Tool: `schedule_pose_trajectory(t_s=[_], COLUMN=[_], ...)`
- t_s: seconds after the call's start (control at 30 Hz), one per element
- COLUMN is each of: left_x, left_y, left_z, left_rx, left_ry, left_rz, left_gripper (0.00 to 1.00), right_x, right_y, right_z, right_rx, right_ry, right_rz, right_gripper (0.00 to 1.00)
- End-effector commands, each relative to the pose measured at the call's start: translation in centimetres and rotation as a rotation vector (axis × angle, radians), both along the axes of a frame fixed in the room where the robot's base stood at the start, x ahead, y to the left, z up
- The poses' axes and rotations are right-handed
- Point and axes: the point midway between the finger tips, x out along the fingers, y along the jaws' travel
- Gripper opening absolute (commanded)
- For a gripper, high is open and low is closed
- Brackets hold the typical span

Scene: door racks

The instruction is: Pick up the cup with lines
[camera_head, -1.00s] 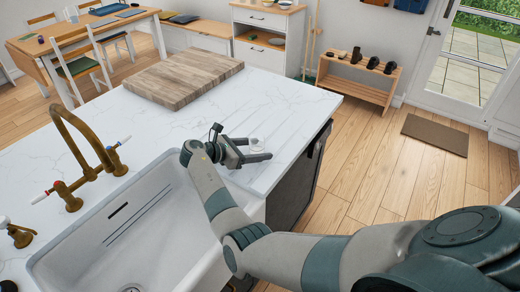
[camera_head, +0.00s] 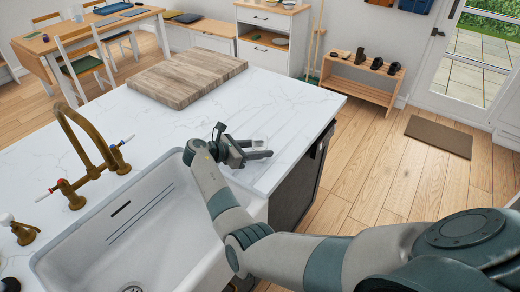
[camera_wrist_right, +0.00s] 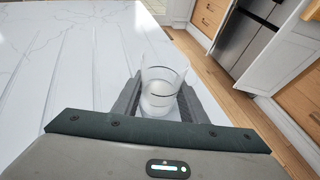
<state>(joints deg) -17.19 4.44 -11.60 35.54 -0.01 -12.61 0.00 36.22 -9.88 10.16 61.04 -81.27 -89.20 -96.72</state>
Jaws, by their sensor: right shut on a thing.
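The cup with lines (camera_wrist_right: 163,76) is clear glass with thin dark bands around it. It stands upright between the fingers of my right gripper (camera_wrist_right: 160,103) in the right wrist view. The right gripper is shut on it, with a finger on each side. In the head view the right gripper (camera_head: 258,148) is over the white counter, right of the sink, and the cup is mostly hidden and hard to make out there. Whether the cup touches the counter, I cannot tell. My left gripper is not in view.
The white marble counter (camera_head: 285,105) has a wooden board (camera_head: 187,76) at the back. A white sink (camera_head: 150,235) with a brass tap (camera_head: 85,150) lies left of my right arm. The counter's right edge is close to the gripper. Wooden floor lies beyond.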

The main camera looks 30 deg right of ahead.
Motion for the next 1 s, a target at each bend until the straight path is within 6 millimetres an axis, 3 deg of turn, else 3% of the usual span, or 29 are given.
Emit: schedule_pose_trajectory(t_s=[0.37,0.77,1.0], left_x=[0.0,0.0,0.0], left_y=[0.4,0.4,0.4], left_z=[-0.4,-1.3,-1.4], left_rx=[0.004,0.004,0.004], left_ry=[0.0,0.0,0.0], left_rz=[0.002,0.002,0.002], left_gripper=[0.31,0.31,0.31], right_x=[0.1,0.0,-1.8], right_y=[0.0,0.0,-0.2], right_z=[1.1,3.9,4.9], right_rx=[-0.001,0.0,0.0], right_ry=[-0.002,-0.004,-0.003], right_rz=[0.0,-0.001,-0.001], right_gripper=[0.15,0.15,0.15])
